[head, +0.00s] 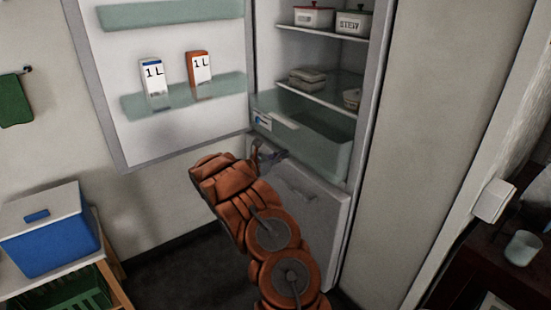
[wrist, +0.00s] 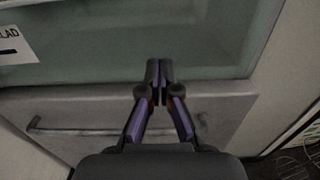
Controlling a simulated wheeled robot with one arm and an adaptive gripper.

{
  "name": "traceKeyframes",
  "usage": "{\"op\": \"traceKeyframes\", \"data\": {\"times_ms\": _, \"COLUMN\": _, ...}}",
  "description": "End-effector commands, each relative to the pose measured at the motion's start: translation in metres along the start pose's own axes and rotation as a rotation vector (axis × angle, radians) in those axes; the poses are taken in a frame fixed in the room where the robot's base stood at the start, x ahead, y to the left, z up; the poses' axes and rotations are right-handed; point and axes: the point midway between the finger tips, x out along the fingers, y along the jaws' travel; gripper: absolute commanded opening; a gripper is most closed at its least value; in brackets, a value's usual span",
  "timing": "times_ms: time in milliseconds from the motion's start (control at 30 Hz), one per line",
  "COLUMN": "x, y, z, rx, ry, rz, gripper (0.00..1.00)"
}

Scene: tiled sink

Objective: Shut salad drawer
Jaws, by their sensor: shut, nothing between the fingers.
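The salad drawer (head: 310,143) is a translucent greenish bin at the bottom of the open fridge, with a white label at its left front. In the head view it appears to stick out a little from the fridge; exactly how far I cannot tell. In the wrist view its front (wrist: 110,40) fills the upper part, with the label reading "LAD" at the left. My gripper (head: 270,153) is shut and empty, close to the drawer's lower front edge. In the wrist view its fingertips (wrist: 159,68) overlap the drawer's lower edge; whether they touch it is unclear.
The fridge door (head: 165,105) stands open to the left, with two cartons on its shelf. Below the salad drawer is a pale lower front (head: 325,205) with a handle. Shelves above hold containers. A blue cool box (head: 45,232) stands at the left, and a wall (head: 430,120) at the right.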

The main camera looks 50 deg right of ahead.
Motion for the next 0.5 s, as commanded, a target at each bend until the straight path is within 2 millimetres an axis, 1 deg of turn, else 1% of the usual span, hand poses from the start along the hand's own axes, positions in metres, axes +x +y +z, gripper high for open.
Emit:
{"op": "traceKeyframes", "data": {"times_ms": 33, "x": 0.011, "y": -0.001, "z": 0.0, "rx": 0.0, "ry": 0.001, "rz": -0.003, "gripper": 0.0}}
{"op": "traceKeyframes", "data": {"times_ms": 300, "x": 0.055, "y": -0.002, "z": 0.0, "rx": 0.0, "ry": -0.001, "rz": -0.004, "gripper": 0.0}}
{"op": "traceKeyframes", "data": {"times_ms": 500, "x": 0.075, "y": -0.001, "z": 0.0, "rx": -0.001, "ry": -0.001, "rz": -0.003, "gripper": 0.0}}
